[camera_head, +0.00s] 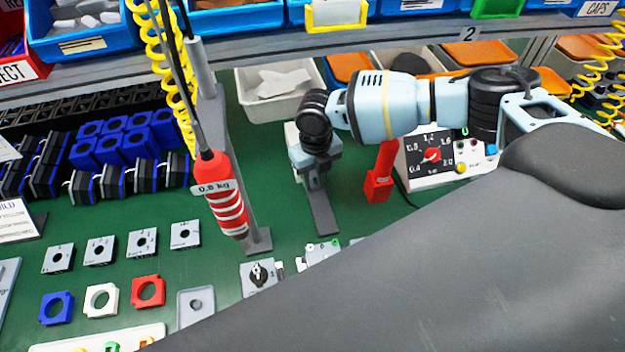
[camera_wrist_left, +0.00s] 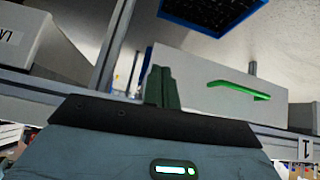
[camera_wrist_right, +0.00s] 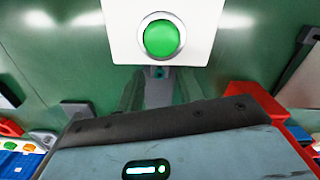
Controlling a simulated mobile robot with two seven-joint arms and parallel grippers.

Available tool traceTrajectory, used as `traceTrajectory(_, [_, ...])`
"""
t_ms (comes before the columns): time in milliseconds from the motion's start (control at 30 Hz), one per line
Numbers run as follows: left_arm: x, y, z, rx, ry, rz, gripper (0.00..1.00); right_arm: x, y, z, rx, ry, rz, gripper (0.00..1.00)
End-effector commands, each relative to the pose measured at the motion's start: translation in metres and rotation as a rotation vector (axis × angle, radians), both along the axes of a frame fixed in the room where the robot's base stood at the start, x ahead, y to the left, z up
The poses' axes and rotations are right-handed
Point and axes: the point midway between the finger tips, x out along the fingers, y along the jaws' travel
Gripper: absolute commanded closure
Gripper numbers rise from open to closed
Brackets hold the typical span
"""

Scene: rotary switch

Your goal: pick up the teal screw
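A small teal piece that looks like the teal screw (camera_wrist_right: 158,72) shows in the right wrist view, just below a white box with a green button. It is too small there to make out its shape, and I cannot pick it out in the head view. My right gripper (camera_wrist_right: 158,92) has its fingers apart, with a grey strip visible between them and nothing held. In the head view the right gripper (camera_head: 312,178) points down over the bench beside a grey stand. My left gripper (camera_wrist_left: 161,88) has its fingers together and empty, away from the bench.
The white button box (camera_wrist_right: 115,40) is close in front of the right gripper. A red hanging tool (camera_head: 222,195) is to its left. A red block (camera_head: 379,185) and a dial box (camera_head: 433,158) are to its right. Small square plates (camera_head: 100,250) lie at left.

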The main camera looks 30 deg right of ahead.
Motion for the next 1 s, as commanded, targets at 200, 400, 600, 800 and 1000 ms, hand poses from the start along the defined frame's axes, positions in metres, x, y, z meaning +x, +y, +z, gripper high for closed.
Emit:
traceTrajectory(200, [0.000,0.000,0.000,0.000,0.000,0.000,1.00,0.000,0.000,0.000,0.000,0.001,0.000,0.83])
traceTrajectory(400, [0.000,0.000,0.000,-0.001,0.000,0.001,1.00,0.000,0.000,0.000,0.000,0.001,0.000,1.00])
traceTrajectory(600, [0.000,-0.001,0.000,-0.002,0.000,0.002,1.00,0.000,0.000,0.000,0.000,0.001,0.000,1.00])
traceTrajectory(800, [0.000,-0.001,0.000,-0.002,0.000,0.002,1.00,0.000,0.000,0.003,0.000,0.001,0.000,1.00])
traceTrajectory(1000, [-0.001,0.000,-0.001,-0.001,0.003,0.002,1.00,0.000,0.000,0.019,0.001,-0.001,0.001,1.00])
